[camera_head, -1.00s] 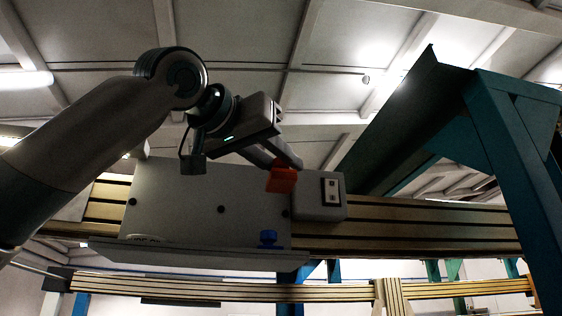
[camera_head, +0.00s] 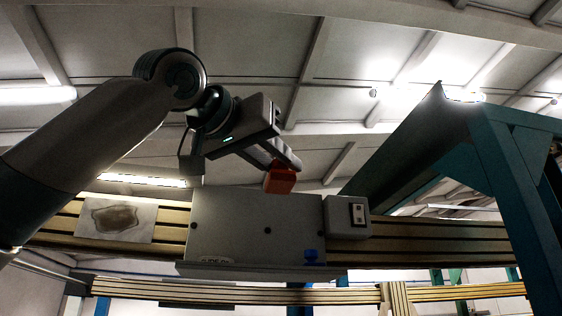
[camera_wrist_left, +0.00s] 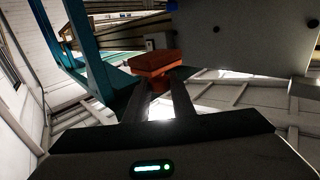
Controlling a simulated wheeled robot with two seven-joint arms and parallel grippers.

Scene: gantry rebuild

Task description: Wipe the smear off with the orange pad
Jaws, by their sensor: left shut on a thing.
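The orange pad (camera_head: 280,180) is held in my left gripper (camera_head: 283,163), which is shut on it. The pad is above the top edge of the grey panel in the head view. In the left wrist view the orange pad (camera_wrist_left: 156,63) sits at the ends of the two fingers. The smear (camera_head: 115,217) is a brown blotch on a pale plate (camera_head: 146,234) mounted on the beam, left of the panel. The pad is apart from the smear, up and to its right. My right gripper is in neither view.
A grey panel (camera_head: 230,230) with a bottom ledge (camera_head: 260,271) carries a blue knob (camera_head: 311,256). A grey switch box (camera_head: 340,218) adjoins it on the right. The slatted beam (camera_head: 440,238) runs behind. A teal gantry post (camera_head: 520,190) stands at the right.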

